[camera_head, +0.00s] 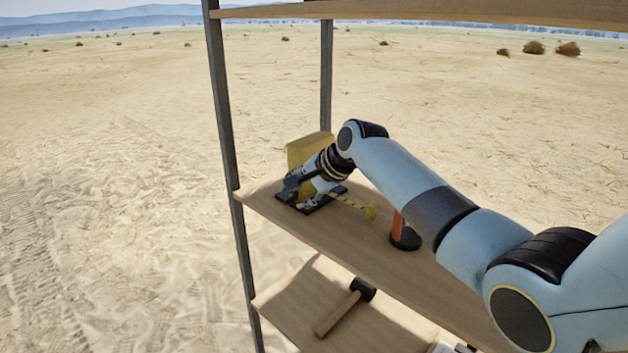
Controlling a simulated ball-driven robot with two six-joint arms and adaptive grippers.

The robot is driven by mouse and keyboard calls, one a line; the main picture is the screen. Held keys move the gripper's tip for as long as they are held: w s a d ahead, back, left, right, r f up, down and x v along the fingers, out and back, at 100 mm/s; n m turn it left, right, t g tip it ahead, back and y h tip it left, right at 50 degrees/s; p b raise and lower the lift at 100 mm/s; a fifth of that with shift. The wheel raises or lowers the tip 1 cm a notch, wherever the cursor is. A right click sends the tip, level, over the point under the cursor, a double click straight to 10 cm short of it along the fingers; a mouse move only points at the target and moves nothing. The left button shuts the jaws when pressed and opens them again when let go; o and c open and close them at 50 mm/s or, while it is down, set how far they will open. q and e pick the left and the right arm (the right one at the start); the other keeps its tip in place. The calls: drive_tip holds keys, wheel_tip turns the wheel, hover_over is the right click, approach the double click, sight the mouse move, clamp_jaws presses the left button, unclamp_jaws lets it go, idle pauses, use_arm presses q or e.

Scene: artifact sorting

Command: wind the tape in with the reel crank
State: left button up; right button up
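A yellow tape reel (308,151) stands on the middle shelf near its far left corner, on a dark base. My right gripper (296,197) is at the front of the reel, pointing down and to the left. The gripper and wrist cover part of the reel, and the crank cannot be made out. Whether the fingers are closed on it is too small to tell. My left gripper is out of view.
The wooden shelf (340,247) has dark metal posts (228,135). An orange-handled tool (398,228) with a dark base stands right of the tape, close to my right arm. A hammer (340,312) lies on the shelf below. Another shelf board (450,12) is overhead. Sandy ground surrounds it.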

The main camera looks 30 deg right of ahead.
drive_tip(key=v, duration=0.7)
drive_tip(key=shift+s+r, duration=0.15)
drive_tip(key=shift+s, duration=0.1)
